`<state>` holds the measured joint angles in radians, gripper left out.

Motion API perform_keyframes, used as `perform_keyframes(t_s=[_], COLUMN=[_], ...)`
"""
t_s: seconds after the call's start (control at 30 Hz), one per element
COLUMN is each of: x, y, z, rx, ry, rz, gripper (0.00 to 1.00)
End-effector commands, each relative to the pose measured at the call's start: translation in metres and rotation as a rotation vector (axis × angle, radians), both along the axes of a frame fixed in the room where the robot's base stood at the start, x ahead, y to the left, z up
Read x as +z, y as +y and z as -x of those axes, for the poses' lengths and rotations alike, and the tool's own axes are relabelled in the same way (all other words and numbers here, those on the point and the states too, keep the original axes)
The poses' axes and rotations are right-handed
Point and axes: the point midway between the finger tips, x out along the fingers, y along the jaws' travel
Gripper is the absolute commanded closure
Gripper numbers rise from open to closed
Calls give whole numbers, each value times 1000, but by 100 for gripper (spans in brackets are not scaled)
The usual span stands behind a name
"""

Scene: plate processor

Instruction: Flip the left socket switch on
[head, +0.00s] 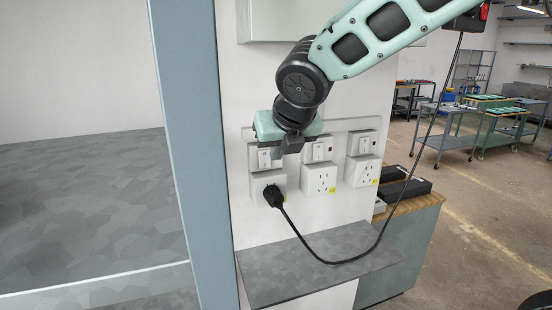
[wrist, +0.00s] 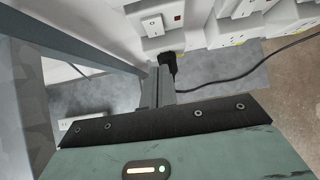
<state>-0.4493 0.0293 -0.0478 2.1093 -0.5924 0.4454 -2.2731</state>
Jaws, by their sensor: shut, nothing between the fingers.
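The left socket switch (head: 264,158) is a white rocker on the wall, above the left socket (head: 260,181). It also shows in the wrist view (wrist: 153,25), with a small red indicator to its right. A black plug (head: 273,196) sits in the left socket; the wrist view shows it too (wrist: 169,63). My gripper (head: 279,157) is in front of the left switch, slightly to its right, and partly covers the panel around it. In the wrist view its narrow fingers (wrist: 159,78) are together and empty, pointing towards the panel. They appear apart from the switch rocker.
Middle (head: 319,150) and right (head: 362,143) switches with sockets stand alongside. A black cable (head: 322,261) hangs from the plug over a grey shelf (head: 300,268). A blue-grey post (head: 195,150) rises close on the left. A wall box (head: 275,20) is above.

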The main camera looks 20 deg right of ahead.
Motion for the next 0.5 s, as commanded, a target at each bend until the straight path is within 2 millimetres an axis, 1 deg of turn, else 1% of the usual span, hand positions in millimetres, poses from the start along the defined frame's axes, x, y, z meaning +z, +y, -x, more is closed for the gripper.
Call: perform_keyframes(t_s=[0.1,0.3,0.5], x=[15,37,45], y=[0,0,0], z=[12,30,36], rx=[0,0,0], ry=[-3,-2,2], rz=[-1,-1,0], gripper=[100,100,100])
